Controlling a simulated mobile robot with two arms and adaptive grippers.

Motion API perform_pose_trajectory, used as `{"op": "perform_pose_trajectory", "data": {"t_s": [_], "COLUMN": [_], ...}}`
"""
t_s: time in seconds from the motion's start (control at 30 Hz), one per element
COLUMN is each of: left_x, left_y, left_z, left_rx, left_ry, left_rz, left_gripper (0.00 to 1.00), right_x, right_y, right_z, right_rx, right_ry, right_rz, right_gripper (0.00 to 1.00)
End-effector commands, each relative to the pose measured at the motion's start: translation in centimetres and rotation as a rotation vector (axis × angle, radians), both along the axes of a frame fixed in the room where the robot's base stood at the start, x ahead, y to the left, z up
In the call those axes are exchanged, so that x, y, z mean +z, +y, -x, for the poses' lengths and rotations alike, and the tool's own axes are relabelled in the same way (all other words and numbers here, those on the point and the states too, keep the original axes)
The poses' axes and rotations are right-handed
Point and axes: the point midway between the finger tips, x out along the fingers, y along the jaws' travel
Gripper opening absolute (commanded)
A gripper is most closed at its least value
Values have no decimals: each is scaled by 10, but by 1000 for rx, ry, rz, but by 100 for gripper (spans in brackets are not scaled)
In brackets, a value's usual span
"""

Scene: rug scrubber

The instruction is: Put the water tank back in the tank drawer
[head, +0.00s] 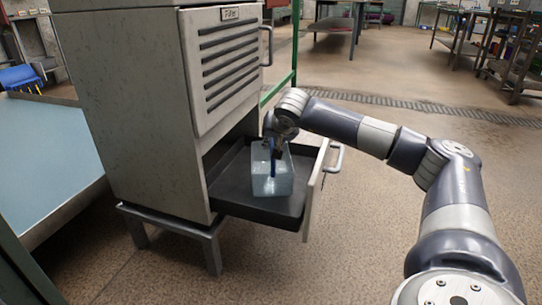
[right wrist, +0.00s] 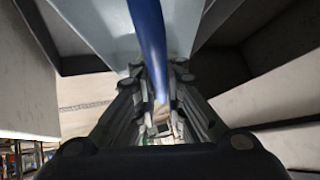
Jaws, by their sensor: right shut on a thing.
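The clear, pale blue water tank (head: 272,178) with a blue handle (head: 272,160) stands upright inside the open tank drawer (head: 240,204) in the head view, toward the drawer's right side. My right gripper (head: 279,146) reaches in from the right and is shut on the tank's handle. In the right wrist view the blue handle (right wrist: 150,45) runs between the fingers of my right gripper (right wrist: 160,100), with the pale tank (right wrist: 185,20) behind it. Whether the tank's underside rests fully on the drawer floor is hard to tell. My left gripper is not in view.
The grey cabinet (head: 130,110) stands on a low metal stand (head: 175,222). Its vented filter panel (head: 228,70) is above the drawer. The drawer front (head: 318,185) has a bar handle (head: 337,157). A pale blue surface (head: 45,165) lies at left. Open floor (head: 330,250) is at right.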

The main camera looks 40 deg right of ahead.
Motion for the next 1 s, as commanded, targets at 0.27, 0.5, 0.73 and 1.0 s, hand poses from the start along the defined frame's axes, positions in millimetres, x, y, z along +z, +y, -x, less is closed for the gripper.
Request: {"op": "perform_pose_trajectory", "data": {"t_s": [0.27,0.5,0.73,1.0], "left_x": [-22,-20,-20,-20], "left_y": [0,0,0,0], "left_z": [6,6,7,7], "left_rx": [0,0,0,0], "left_ry": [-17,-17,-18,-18], "left_rz": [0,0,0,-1], "left_gripper": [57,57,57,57], "right_x": [-36,-34,-37,-36], "right_y": [0,0,0,0], "right_z": [0,0,0,0], "right_rx": [0,1,0,0], "right_ry": [-1,-1,1,1], "right_rz": [0,0,-1,-1], "right_gripper": [0,0,31,31]}}
